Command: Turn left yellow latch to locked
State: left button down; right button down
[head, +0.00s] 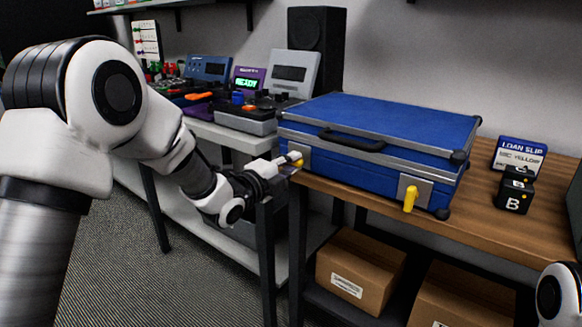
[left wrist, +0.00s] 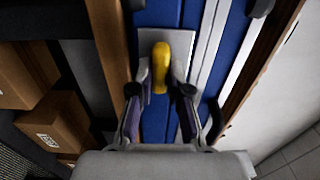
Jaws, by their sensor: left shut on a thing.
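The blue case (head: 370,125) lies closed on the wooden bench, its handle side facing me. The left yellow latch (head: 299,163) sits on a metal plate at the case's front left and is mostly hidden by my left gripper (head: 290,161). In the left wrist view, the latch (left wrist: 161,66) lies between the two fingertips of my left gripper (left wrist: 161,84), which is shut on it. The latch's exact angle is hard to tell in the head view. The right yellow latch (head: 410,199) hangs downward on its own plate. My right gripper is out of view.
On the bench to the right stand a loan slip sign (head: 519,155) and a black block marked B (head: 513,194). Cardboard boxes (head: 360,269) sit on the shelf below. Electronic devices (head: 207,68) crowd the grey table at left. A black speaker (head: 318,48) stands behind.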

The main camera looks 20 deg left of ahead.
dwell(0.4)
pick_arm(q)
jog(key=c, duration=1.1)
grip_release()
jog(key=v, duration=1.2)
